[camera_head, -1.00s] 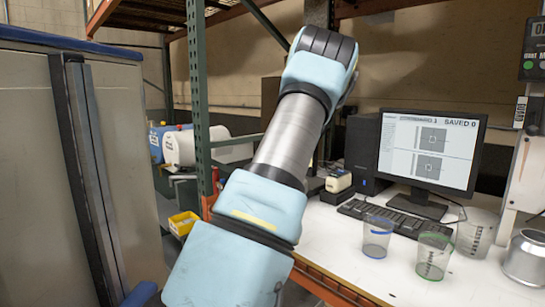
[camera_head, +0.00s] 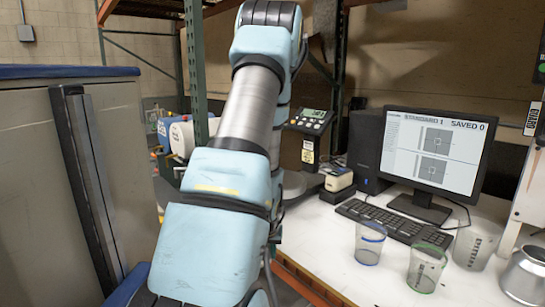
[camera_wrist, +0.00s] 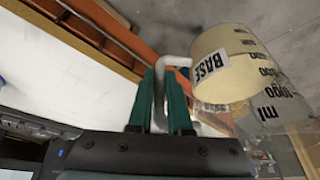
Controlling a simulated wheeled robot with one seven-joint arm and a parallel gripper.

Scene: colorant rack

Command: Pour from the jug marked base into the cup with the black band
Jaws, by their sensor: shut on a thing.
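The jug marked BASE (camera_wrist: 222,62) is in the wrist view at upper right, tilted in that picture, with a pale cream body and black ml markings on a clear part. My gripper (camera_wrist: 160,82) has its green fingers shut on the jug's pale handle. In the head view my arm hides the gripper and the jug. I cannot make out a black band on any of these.
A keyboard (camera_head: 393,221), a monitor (camera_head: 434,150) and a scale with a display (camera_head: 311,122) are on the worktop. A metal can (camera_head: 527,275) stands at its right. A grey cabinet (camera_head: 40,190) is close on the left. Rack posts (camera_head: 195,70) rise behind my arm.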

